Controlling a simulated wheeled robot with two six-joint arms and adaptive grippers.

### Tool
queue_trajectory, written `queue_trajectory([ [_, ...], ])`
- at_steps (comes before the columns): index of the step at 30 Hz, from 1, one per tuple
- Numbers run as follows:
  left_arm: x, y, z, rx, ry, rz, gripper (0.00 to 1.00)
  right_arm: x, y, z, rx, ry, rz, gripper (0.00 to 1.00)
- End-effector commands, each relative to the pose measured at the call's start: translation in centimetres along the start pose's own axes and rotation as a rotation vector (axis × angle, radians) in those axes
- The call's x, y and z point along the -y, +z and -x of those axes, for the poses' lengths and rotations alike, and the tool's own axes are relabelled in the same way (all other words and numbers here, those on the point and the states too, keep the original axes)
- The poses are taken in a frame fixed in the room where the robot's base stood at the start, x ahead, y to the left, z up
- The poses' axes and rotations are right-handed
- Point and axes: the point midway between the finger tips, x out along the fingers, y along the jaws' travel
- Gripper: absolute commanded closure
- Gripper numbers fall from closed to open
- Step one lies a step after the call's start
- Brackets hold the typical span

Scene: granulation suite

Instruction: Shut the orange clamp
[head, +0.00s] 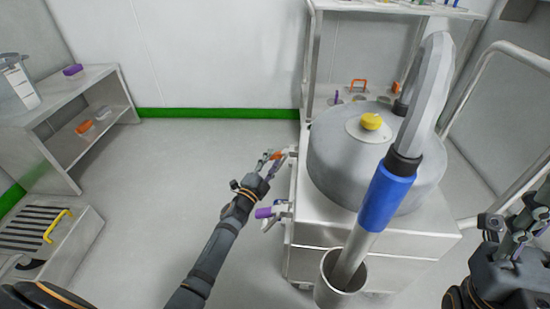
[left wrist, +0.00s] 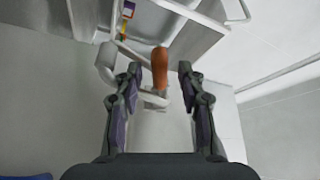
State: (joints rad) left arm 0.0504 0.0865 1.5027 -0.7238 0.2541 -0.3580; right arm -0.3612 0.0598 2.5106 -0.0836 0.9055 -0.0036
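The orange clamp (head: 279,155) is on the left side of the steel cabinet beneath the big round vessel, mostly hidden by my left gripper (head: 270,161). In the left wrist view its orange handle (left wrist: 160,68) stands upright between my two fingers, with a gap on each side. The light metal base of the clamp (left wrist: 154,98) shows below the handle. My left gripper is open around the handle and not closed on it. My right gripper (head: 513,222) is at the right edge of the head view, empty, with its fingers apart.
A purple-handled clamp (head: 264,212) sits just below on the same cabinet side. The steel vessel (head: 340,150) with a yellow knob (head: 371,121) fills the cabinet top. A blue-banded pipe (head: 386,197) ends in a steel cup (head: 336,287). Open floor (head: 190,170) lies left of the cabinet.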

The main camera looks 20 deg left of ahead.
Motion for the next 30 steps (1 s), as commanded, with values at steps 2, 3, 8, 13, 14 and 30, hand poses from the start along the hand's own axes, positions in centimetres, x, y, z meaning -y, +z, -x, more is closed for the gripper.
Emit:
queue_trajectory([
  [2,-0.1,0.0,-1.2,0.000,-0.001,0.001,0.60,0.1,0.1,0.4,0.001,-0.001,0.001,0.60],
  [3,-0.1,0.0,-1.7,0.000,-0.001,0.001,0.60,0.1,0.1,0.4,0.001,-0.002,0.001,0.60],
  [8,0.0,0.0,-2.6,0.000,0.000,0.001,0.60,0.1,0.1,0.5,0.003,-0.003,0.002,0.60],
  [13,-0.1,0.0,-2.7,0.000,0.001,0.001,0.60,0.1,0.1,0.5,0.003,-0.004,0.002,0.60],
  [14,-0.1,0.0,-2.6,0.000,0.001,0.001,0.60,0.1,0.1,0.5,0.003,-0.004,0.002,0.60],
  [30,-0.1,0.0,-2.6,0.000,0.001,0.001,1.00,0.1,0.1,0.5,0.003,-0.003,0.001,0.60],
])
